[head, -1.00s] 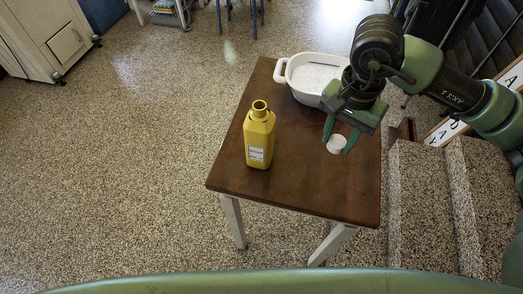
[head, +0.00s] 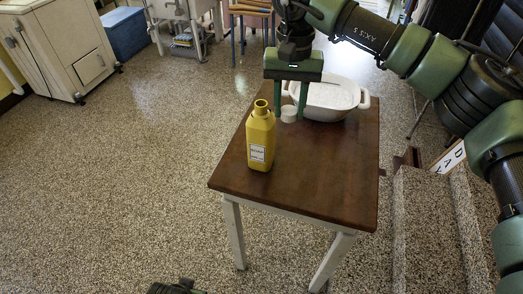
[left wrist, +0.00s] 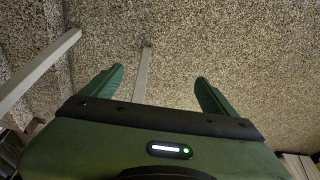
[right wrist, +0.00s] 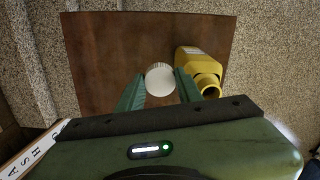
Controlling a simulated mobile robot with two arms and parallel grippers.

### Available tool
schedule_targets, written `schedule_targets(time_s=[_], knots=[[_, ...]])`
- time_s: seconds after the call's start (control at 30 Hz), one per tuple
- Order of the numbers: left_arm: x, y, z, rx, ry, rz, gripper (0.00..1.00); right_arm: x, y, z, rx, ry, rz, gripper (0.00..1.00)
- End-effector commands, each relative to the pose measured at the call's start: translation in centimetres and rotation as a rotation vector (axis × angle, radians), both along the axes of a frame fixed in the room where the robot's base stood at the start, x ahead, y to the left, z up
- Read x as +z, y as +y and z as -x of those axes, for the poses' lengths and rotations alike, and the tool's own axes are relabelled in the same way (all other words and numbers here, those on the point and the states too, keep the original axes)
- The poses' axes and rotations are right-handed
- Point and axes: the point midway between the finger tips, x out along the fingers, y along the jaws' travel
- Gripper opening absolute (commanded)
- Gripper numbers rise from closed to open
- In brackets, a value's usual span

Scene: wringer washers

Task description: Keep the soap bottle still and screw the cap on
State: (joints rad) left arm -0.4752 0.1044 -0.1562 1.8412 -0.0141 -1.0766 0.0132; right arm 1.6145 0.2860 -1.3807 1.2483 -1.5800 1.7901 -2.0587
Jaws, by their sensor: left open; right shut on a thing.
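The yellow soap bottle (head: 260,138) stands upright and uncapped on the brown table, its open neck up. It also shows in the right wrist view (right wrist: 202,72). My right gripper (head: 289,114) is shut on the white cap (head: 289,114), which sits between its fingertips in the right wrist view (right wrist: 160,80). The cap is held above the table, to the right of the bottle's neck and apart from it. My left gripper (left wrist: 160,82) is open and empty, low beside the table, with table legs and floor in its view. Only a dark piece of the left arm shows in the head view.
The small brown table (head: 318,180) has white legs. A white tub (head: 325,101) with handles stands on its back part, behind the right gripper. Stone steps (head: 424,220) rise at the right. The table's front and right parts are clear.

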Motion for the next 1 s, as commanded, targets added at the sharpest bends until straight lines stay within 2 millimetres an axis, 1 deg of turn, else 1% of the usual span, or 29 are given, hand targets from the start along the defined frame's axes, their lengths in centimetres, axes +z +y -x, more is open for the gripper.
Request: schedule_targets(time_s=[0.03,0.17,0.2,0.27,0.3,0.4,0.5,0.63,0.8,0.9,1.0], knots=[[1.9,-0.2,-1.1,0.002,-0.038,0.003,0.88,0.7,1.1,-0.9,-0.011,-0.006,0.003,0.00],[7.1,-1.1,-4.2,0.013,-0.163,0.013,0.88,2.8,3.1,-2.5,-0.037,-0.011,0.005,0.00],[8.9,-1.5,-5.6,0.017,-0.226,0.020,0.88,3.6,3.8,-3.0,-0.045,-0.013,0.004,0.00],[11.9,-2.4,-8.4,0.025,-0.353,0.038,0.88,4.7,4.7,-3.5,-0.059,-0.018,0.004,0.00],[13.8,-3.2,-10.4,0.028,-0.445,0.054,0.88,5.2,5.2,-3.7,-0.065,-0.018,0.002,0.00],[18.0,-5.7,-14.9,0.018,-0.672,0.107,0.88,6.2,5.7,-4.0,-0.076,-0.020,0.001,0.00],[21.2,-8.2,-17.8,-0.010,-0.850,0.163,0.88,6.6,6.0,-4.1,-0.082,-0.020,0.000,0.00],[24.4,-11.1,-19.9,-0.059,-1.020,0.232,0.88,6.9,6.1,-4.2,-0.084,-0.020,-0.001,0.00],[27.4,-14.2,-21.0,-0.121,-1.172,0.310,0.88,7.0,6.2,-4.2,-0.086,-0.020,-0.002,0.00],[28.4,-15.3,-21.2,-0.146,-1.220,0.340,0.88,7.1,6.2,-4.2,-0.087,-0.020,-0.002,0.00],[28.9,-15.8,-21.2,-0.157,-1.243,0.354,0.88,7.1,6.2,-4.2,-0.087,-0.020,-0.002,0.00]])
